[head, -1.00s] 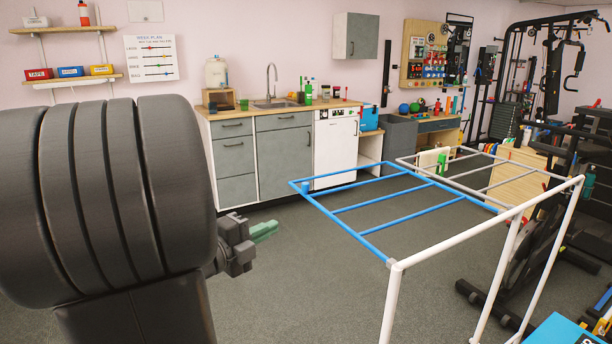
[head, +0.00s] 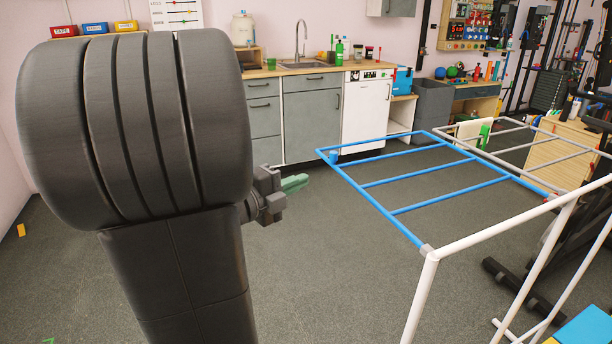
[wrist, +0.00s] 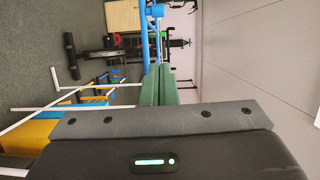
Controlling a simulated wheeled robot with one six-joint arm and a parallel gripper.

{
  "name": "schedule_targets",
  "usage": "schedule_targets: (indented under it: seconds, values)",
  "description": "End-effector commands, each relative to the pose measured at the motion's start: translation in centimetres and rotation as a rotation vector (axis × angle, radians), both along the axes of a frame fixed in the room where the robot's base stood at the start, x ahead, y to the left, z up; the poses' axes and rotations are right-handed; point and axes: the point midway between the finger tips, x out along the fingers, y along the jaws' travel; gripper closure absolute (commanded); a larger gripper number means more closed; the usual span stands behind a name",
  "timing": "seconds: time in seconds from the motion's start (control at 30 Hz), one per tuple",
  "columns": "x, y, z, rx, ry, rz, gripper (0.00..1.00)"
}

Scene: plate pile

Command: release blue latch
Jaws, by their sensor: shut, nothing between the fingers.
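A blue rail frame (head: 365,186) with several cross rails stands level over the floor, right of centre in the head view. A small blue upright piece (head: 333,156) sits near its far left corner; I cannot tell for sure that it is the blue latch. My gripper (head: 306,179), with green fingers, is shut and empty, left of the frame and apart from it in the picture. In the wrist view the closed fingers (wrist: 160,69) point toward a blue rail (wrist: 154,50), with no contact clear. My arm hides part of the head view.
White posts and rails (head: 500,222) join the blue frame at the near right. A grey rail frame (head: 540,145) adjoins it behind. Grey cabinets (head: 312,115) and a white dishwasher (head: 366,112) line the back wall. Open floor (head: 330,270) lies left of the frame.

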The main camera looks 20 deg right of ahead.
Motion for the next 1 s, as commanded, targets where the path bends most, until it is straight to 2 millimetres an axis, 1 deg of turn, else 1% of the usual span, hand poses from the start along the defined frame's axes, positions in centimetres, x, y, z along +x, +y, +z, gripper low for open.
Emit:
schedule_targets:
  seconds: [0.53,0.6,0.73,0.83,1.0]
  values:
    - [3.5,-8.6,-0.2,0.000,0.001,-0.003,1.00]
    - [4.7,-8.8,-0.3,-0.001,0.000,0.000,1.00]
    - [6.2,-9.3,-0.3,-0.001,-0.001,0.001,1.00]
    - [6.8,-9.6,-0.3,0.000,0.001,0.002,1.00]
    - [7.1,-9.7,-0.2,-0.001,0.000,0.002,1.00]
